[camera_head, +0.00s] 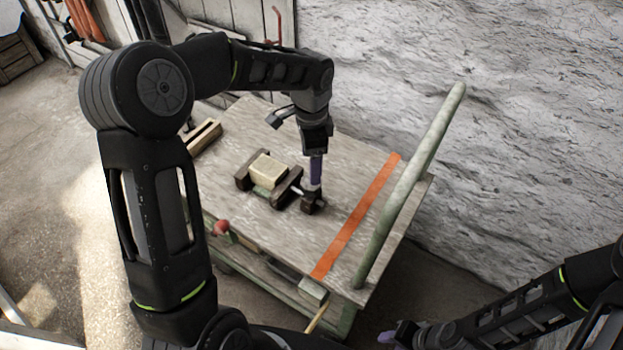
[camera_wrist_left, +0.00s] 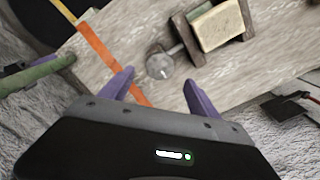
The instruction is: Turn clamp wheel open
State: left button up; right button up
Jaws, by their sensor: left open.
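The clamp (camera_head: 288,187) sits on the worktable with dark jaws around a pale block (camera_head: 268,168); the block also shows in the left wrist view (camera_wrist_left: 216,25). The clamp's round grey wheel (camera_wrist_left: 160,66) is at the end of a short screw in that view. My left gripper (camera_head: 316,181) points down at the wheel end of the clamp and partly hides it. In the left wrist view its purple fingers (camera_wrist_left: 159,77) are apart, with the wheel in the gap near their tips; I cannot tell whether they touch it. My right gripper (camera_head: 387,337) is low at right, away from the table.
The wooden worktable (camera_head: 245,125) has an orange strip (camera_head: 357,217) and a raised green rail (camera_head: 412,180) on its right. A slotted wooden piece (camera_head: 203,136) lies at its left edge. A red knob (camera_head: 222,227) is at the near edge. A rough wall stands behind.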

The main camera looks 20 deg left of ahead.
pick_arm(q)
notch_tip(320, 180, down, 8)
jog(key=shift+r, duration=0.25)
jog(key=shift+c, duration=0.4)
jog(key=c, duration=1.3)
jog(key=shift+o, duration=0.2)
